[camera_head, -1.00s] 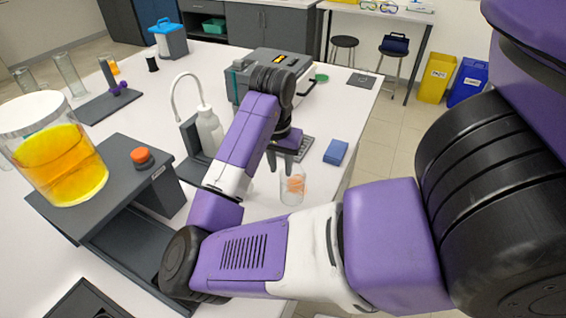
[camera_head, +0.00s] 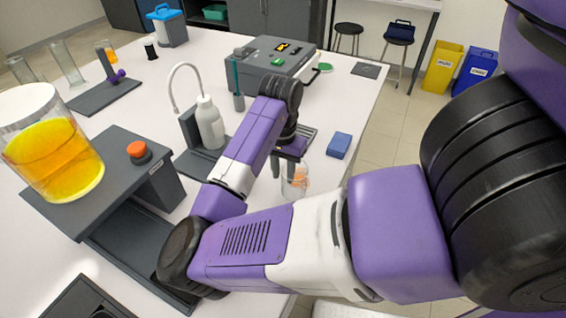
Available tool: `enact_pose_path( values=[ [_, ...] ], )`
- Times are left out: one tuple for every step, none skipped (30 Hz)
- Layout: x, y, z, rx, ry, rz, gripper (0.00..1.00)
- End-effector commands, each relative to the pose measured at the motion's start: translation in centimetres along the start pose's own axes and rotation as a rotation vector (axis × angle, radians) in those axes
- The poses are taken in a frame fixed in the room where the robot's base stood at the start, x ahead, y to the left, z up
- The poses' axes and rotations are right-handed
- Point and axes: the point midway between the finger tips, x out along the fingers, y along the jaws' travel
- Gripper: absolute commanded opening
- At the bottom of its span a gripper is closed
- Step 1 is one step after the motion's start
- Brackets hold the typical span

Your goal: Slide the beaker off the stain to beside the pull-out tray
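A small clear glass beaker (camera_head: 291,189) stands upright on the white bench, right of the middle. An orange stain (camera_head: 299,182) shows through and beside its glass; how far the beaker covers it is hard to tell. My gripper (camera_head: 283,173) points down at the beaker's upper left. Its dark fingers look apart, one left of the beaker and one overlapping its rim in the view. Whether they touch the glass I cannot tell. The dark pull-out tray (camera_head: 140,245) extends low from the grey rig (camera_head: 95,185) at left, partly hidden by my arm.
A large jar of yellow liquid (camera_head: 60,160) and an orange knob (camera_head: 138,150) sit on the rig. A white wash bottle (camera_head: 210,125) stands between rig and arm. A blue block (camera_head: 339,146) lies right of the beaker, near the bench edge. A grey instrument (camera_head: 275,62) stands behind.

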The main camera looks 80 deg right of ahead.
Motion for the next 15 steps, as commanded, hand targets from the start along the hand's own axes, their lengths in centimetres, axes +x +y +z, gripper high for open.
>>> enact_pose_path(
  values=[
    [0.7,0.0,0.1,-0.002,-0.002,0.001,0.28],
    [1.1,0.0,0.1,-0.002,-0.002,0.001,0.28],
    [1.6,0.0,0.1,-0.002,-0.001,0.002,0.28],
    [1.9,0.0,0.1,-0.003,-0.001,0.002,0.28],
    [2.2,0.0,0.1,-0.003,-0.001,0.001,0.28],
    [2.5,0.0,0.0,-0.002,-0.001,0.001,0.28],
    [2.7,0.0,0.0,-0.002,0.0,0.0,0.28],
    [2.9,0.0,0.0,-0.001,0.0,0.0,0.28],
    [3.1,0.0,0.0,-0.001,0.0,0.0,0.28],
    [3.2,0.0,0.0,0.0,0.0,0.0,0.28],
    [3.2,0.0,0.0,0.0,0.0,0.0,0.28],
    [3.3,0.0,0.0,0.0,0.0,0.0,0.28],
    [3.3,0.0,0.0,0.0,0.0,0.0,0.28],
    [3.3,0.0,0.0,0.0,0.0,0.0,0.28],
    [3.3,0.0,0.0,0.0,0.0,0.0,0.28]
  ],
)
